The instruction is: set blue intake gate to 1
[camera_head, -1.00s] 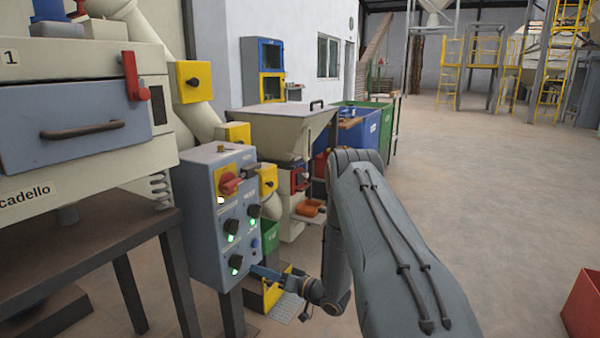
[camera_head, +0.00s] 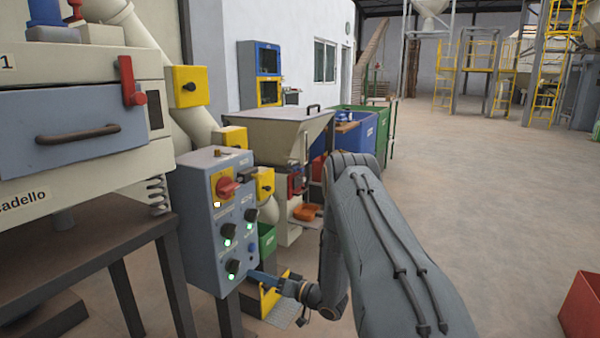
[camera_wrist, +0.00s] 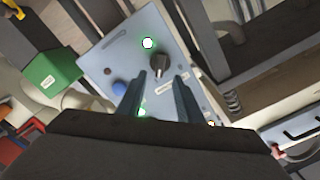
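A grey-blue control box (camera_head: 205,240) stands left of my arm in the head view. Its face carries a red switch on yellow (camera_head: 226,187), several black knobs with green lamps, and a blue button (camera_head: 252,247). The labels are too small to read, so I cannot tell which control is the blue intake gate. My gripper (camera_head: 258,276) is at the lower right of the box. In the wrist view my gripper (camera_wrist: 160,78) is open and empty, its fingers pointing at the panel. A black knob (camera_wrist: 159,65) shows between the fingertips; contact cannot be told. The blue button (camera_wrist: 119,87) is left of the fingers.
A machine with a blue-grey drawer front (camera_head: 75,128) and a red lever (camera_head: 131,80) stands at the left on a dark table. A hopper (camera_head: 280,130) and blue and green bins (camera_head: 365,135) stand behind. The floor at right is clear except for a red bin (camera_head: 581,308).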

